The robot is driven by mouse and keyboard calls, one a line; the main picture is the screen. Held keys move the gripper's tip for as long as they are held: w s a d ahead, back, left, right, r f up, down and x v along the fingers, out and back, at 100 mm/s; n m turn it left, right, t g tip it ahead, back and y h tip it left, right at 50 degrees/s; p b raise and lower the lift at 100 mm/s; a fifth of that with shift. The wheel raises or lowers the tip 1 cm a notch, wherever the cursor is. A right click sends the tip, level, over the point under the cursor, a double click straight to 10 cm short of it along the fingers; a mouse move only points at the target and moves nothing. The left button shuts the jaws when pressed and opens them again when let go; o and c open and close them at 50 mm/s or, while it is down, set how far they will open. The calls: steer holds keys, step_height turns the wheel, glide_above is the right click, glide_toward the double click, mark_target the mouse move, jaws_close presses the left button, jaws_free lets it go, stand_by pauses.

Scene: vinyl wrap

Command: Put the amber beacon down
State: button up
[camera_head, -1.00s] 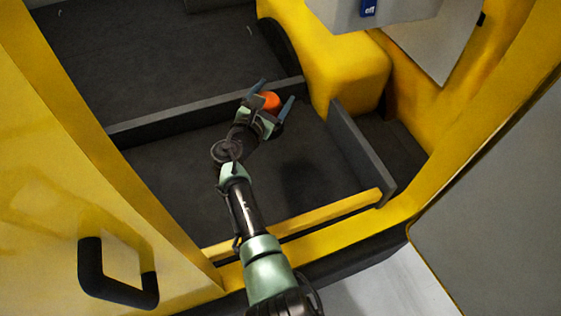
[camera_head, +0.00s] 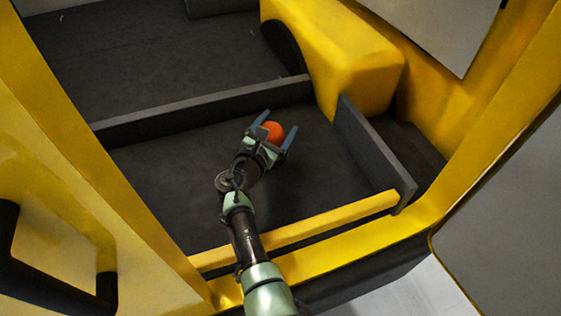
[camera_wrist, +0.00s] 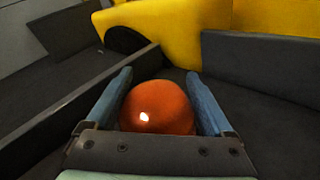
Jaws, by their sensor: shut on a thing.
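The amber beacon (camera_head: 274,131) is a rounded, glossy orange dome. It sits between the fingers of my gripper (camera_head: 276,134), which is shut on it. In the wrist view the beacon (camera_wrist: 157,108) fills the space between the two blue-grey fingers of my gripper (camera_wrist: 160,95). My gripper is over the dark floor (camera_head: 180,195) of a walled compartment inside the yellow vehicle. I cannot tell whether the beacon touches that floor. Its underside is hidden.
A low dark divider (camera_head: 200,108) runs behind the gripper, and a dark side panel (camera_head: 370,150) stands to the right. A yellow strip (camera_head: 310,228) edges the front. A yellow wheel housing (camera_head: 345,65) rises at the back right. The compartment floor around the gripper is clear.

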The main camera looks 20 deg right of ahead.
steer(key=shift+w+f+b, duration=0.1)
steer(key=shift+f+b, duration=1.7)
steer(key=shift+f, duration=1.45)
steer(key=shift+f, duration=0.15)
steer(key=o, duration=1.3)
steer(key=shift+s+a+r+p, duration=0.2)
steer(key=shift+s+a+p, duration=0.1)
steer(key=shift+s+p, duration=0.25)
steer(key=p+v, duration=0.4)
steer(key=v, duration=0.1)
steer(key=shift+s+a+p, duration=0.1)
steer(key=shift+a+p, duration=0.1)
steer(key=shift+p, duration=0.2)
steer(key=shift+s+a, duration=0.3)
steer(key=shift+s, duration=0.1)
